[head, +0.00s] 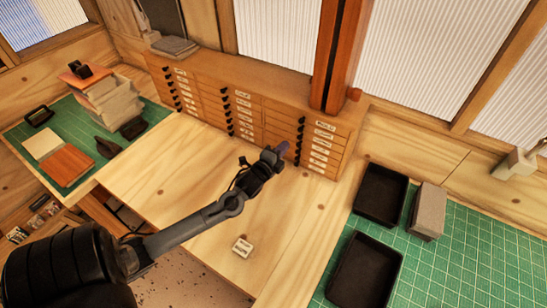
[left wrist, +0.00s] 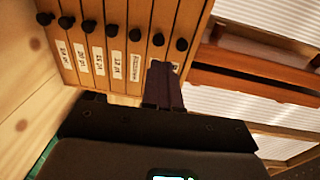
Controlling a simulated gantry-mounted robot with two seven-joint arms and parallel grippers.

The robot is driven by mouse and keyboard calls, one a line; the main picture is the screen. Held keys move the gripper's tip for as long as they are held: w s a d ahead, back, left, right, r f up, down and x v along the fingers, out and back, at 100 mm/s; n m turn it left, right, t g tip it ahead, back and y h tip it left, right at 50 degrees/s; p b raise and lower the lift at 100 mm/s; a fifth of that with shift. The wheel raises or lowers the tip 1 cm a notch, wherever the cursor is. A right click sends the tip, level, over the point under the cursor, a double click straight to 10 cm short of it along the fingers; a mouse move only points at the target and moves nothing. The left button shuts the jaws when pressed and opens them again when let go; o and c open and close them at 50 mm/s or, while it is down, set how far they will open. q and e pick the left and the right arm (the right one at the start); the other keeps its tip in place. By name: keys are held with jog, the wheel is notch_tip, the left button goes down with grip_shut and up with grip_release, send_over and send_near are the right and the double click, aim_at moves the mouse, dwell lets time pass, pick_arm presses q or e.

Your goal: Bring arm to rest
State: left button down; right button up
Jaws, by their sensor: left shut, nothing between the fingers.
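My left arm reaches from the lower left across the wooden workbench (head: 185,165) in the head view. My left gripper (head: 280,149) is shut and empty in front of the drawer cabinet (head: 318,150). In the left wrist view the dark shut fingers (left wrist: 162,88) show close to labelled drawer fronts (left wrist: 115,52) with black knobs. I cannot tell whether the fingertips touch the cabinet. My right gripper is in neither view.
A small white label block (head: 242,247) lies on the bench. At right, black trays (head: 381,194) and a grey block (head: 428,211) sit on a green mat (head: 480,250). At left, another green mat (head: 25,133) holds a stack of sheets (head: 108,98). The bench middle is mostly clear.

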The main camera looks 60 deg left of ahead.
pick_arm(q)
jog(key=s+d+n+g+h+p, duration=0.25)
jog(key=s+d, duration=0.25)
jog(key=d, duration=0.3)
jog(key=s+d+r+n+g+h+p, duration=0.1)
jog(key=s+d+h+p, duration=0.15)
jog(key=s+d, duration=0.4)
jog(key=s+d+n+g+h+p, duration=0.1)
jog(key=s+d+g+p, duration=0.15)
jog(key=d, duration=0.65)
jog(key=s+d+n+g+h, duration=0.1)
jog(key=s+d+n+g, duration=0.4)
jog(key=s, duration=0.6)
jog(key=shift+d+n+g+p, duration=0.2)
jog(key=shift+n+g+p, duration=0.15)
jog(key=shift+n+g, duration=0.45)
jog(key=shift+s+f, duration=0.1)
